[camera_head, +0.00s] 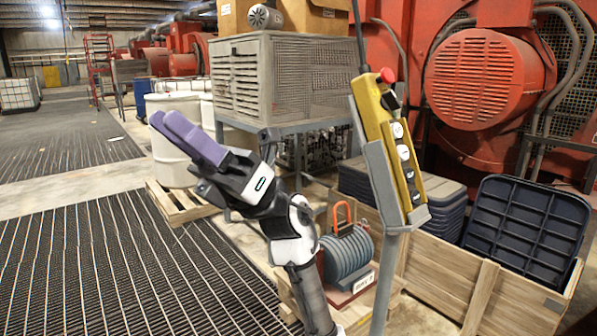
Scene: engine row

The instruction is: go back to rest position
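My gripper (162,116) has two purple fingers and a dark and white body. It is raised at the left of centre, at the end of my white and grey arm, and points up and to the left. The two fingers lie close side by side with no gap showing, and nothing shows between them. In the picture the fingertips overlap a white drum (172,165) behind them.
A yellow control pendant (391,140) with a red button stands on a grey post just right of my arm. Floor grating (110,265) at the left is clear.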

